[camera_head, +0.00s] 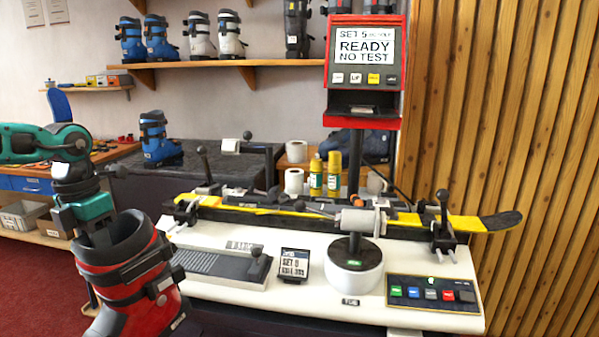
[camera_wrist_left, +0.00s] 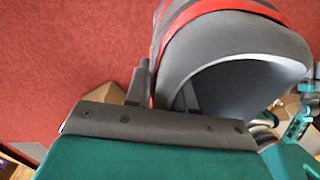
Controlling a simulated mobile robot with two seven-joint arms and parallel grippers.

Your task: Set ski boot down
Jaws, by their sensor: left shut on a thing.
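A red ski boot (camera_head: 135,285) with a dark grey liner hangs upright at the lower left of the head view, in front of the bench's left end. My left gripper (camera_head: 103,238) reaches down from above and is shut on the boot's cuff. In the left wrist view the boot's grey liner and red rim (camera_wrist_left: 235,60) fill the upper right, against the gripper's dark finger. The boot's sole is not fully in view. The white bench top (camera_head: 330,272) lies to the right of the boot. My right gripper is not in view.
A ski (camera_head: 455,222) lies clamped along the back of the bench. A sole-length plate (camera_head: 222,265), a small display card (camera_head: 294,264), a round white device (camera_head: 353,265) and a button panel (camera_head: 432,293) occupy the bench. A blue boot (camera_head: 160,140) stands on the dark counter behind.

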